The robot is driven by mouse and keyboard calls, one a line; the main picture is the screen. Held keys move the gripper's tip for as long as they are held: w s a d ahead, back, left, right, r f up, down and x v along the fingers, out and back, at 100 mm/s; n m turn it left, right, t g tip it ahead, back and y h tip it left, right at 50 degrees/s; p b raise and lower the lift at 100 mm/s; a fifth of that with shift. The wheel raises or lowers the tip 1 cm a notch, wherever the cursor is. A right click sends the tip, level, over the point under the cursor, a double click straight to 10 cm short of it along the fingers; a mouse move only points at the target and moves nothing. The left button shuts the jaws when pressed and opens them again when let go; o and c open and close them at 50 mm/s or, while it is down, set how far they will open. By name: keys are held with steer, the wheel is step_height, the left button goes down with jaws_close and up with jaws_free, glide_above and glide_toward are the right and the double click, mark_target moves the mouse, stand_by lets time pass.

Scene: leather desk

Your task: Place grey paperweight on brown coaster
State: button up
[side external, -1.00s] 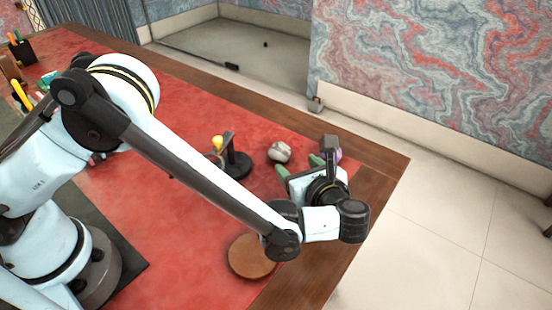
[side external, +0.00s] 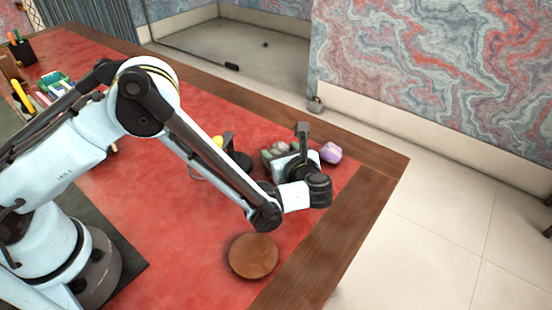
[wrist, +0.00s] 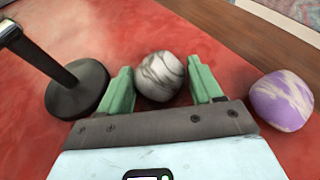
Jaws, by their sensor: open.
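The grey paperweight (wrist: 160,76), a round stone with white and dark veins, sits on the red desk top between the two green fingers of my gripper (wrist: 159,68) in the wrist view. The fingers are open, one on each side of it; I cannot tell whether either touches it. In the side view my gripper (side external: 274,154) is low at the desk's far right part and mostly hides the paperweight. The brown coaster (side external: 253,256), a flat round disc, lies bare on the desk nearer the camera.
A purple and white stone (wrist: 281,101) lies just right of my gripper. A black round stand with a post (wrist: 77,89) is close on the left. The desk's wooden edge (side external: 345,232) runs along the right. The red surface around the coaster is clear.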

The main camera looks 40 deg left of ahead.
steer(key=c, duration=0.9)
